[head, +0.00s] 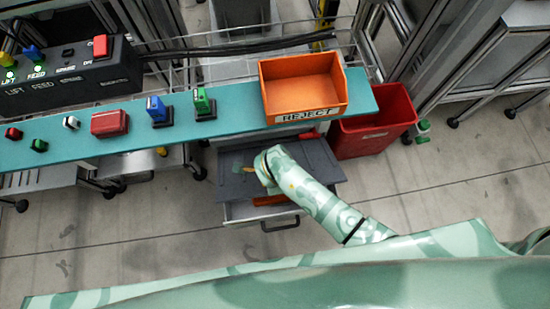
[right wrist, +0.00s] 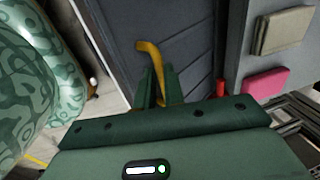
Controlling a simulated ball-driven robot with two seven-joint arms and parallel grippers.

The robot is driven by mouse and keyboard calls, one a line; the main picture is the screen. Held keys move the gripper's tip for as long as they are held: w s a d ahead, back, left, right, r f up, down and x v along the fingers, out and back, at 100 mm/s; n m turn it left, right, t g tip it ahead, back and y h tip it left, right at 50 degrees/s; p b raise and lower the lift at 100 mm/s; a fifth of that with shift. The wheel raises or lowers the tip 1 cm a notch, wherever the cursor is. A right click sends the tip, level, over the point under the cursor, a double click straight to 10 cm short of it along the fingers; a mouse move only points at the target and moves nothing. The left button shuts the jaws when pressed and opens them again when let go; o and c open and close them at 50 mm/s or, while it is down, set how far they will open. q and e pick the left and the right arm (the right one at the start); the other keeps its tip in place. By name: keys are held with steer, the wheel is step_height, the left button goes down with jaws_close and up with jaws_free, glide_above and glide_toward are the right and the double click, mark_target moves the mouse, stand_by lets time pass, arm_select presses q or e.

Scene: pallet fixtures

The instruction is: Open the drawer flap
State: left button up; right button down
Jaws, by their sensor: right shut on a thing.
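The dark grey drawer flap (head: 315,160) lies over the top of the grey drawer (head: 240,212) under the teal shelf. How far the flap is tilted is hard to tell. My left gripper is out of view.
The teal shelf (head: 230,118) above carries an orange REJECT bin (head: 300,90), a red box (head: 110,122) and small coloured blocks. A red bin (head: 370,135) stands right of the drawer. The floor in front is clear.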

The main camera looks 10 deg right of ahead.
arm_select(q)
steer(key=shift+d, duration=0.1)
arm_select(e)
steer(key=shift+w+r, duration=0.15)
steer(key=shift+w, duration=0.1)
steer(key=c, duration=1.5)
jaws_free()
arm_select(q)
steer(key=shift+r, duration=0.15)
arm_select(e)
steer(key=shift+r, duration=0.1)
